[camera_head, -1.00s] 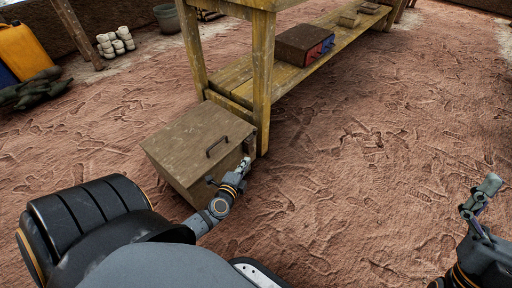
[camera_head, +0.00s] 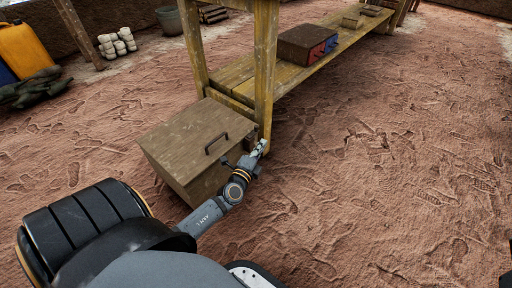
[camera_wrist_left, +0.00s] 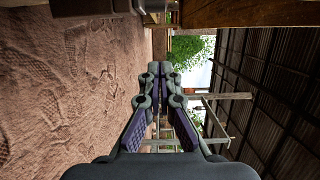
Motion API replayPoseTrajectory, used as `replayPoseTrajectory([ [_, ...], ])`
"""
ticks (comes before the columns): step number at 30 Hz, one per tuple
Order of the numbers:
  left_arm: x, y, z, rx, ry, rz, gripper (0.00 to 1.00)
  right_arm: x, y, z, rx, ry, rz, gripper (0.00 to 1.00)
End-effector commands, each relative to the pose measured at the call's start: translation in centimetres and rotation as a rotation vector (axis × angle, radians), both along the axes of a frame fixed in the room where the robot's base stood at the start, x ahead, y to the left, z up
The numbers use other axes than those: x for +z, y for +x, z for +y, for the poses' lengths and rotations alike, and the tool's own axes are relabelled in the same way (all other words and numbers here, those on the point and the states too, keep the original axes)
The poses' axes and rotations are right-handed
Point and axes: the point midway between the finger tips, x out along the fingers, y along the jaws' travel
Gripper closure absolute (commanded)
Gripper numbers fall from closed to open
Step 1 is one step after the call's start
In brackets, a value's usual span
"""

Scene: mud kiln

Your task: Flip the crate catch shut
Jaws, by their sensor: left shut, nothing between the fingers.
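The wooden crate (camera_head: 185,138) stands on the ground at the foot of the bench, its lid down and a dark handle (camera_head: 216,143) on top. My left gripper (camera_head: 262,146) is shut and empty at the crate's right side, close to the bench leg. In the left wrist view its fingers (camera_wrist_left: 166,68) are together with nothing between them. I cannot make out the catch clearly; my left wrist covers part of the crate's front right side.
The yellow-brown wooden bench (camera_head: 238,92) rises right behind the crate; its near leg (camera_head: 265,75) is beside my left gripper. A brown box (camera_head: 307,43) with red and blue parts sits on its lower shelf. The trodden ground to the right is clear.

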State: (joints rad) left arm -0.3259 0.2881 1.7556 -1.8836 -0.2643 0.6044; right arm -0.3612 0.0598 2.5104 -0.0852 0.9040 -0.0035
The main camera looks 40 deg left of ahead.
Motion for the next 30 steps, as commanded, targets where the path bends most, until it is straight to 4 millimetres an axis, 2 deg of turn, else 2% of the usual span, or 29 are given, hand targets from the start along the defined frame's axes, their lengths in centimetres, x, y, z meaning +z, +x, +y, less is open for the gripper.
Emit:
replayPoseTrajectory([
  [3,0.1,2.7,0.5,0.001,-0.001,-0.002,1.0,0.0,0.0,0.0,0.0,0.0,0.0,0.0],
  [6,-0.1,4.2,1.2,0.001,0.003,0.0,1.0,-0.1,0.0,0.0,0.0,0.0,0.0,0.0],
  [10,-0.1,4.1,3.2,0.0,0.005,0.002,1.0,-0.3,0.0,0.0,0.0,-0.002,0.001,0.0],
  [15,-0.1,4.2,4.5,0.0,0.001,0.001,1.0,-0.4,0.0,0.1,-0.001,-0.003,0.001,0.0],
  [30,0.0,4.2,4.6,0.013,-0.003,-0.001,1.0,-0.3,0.0,0.1,-0.001,-0.003,0.002,0.0],
])
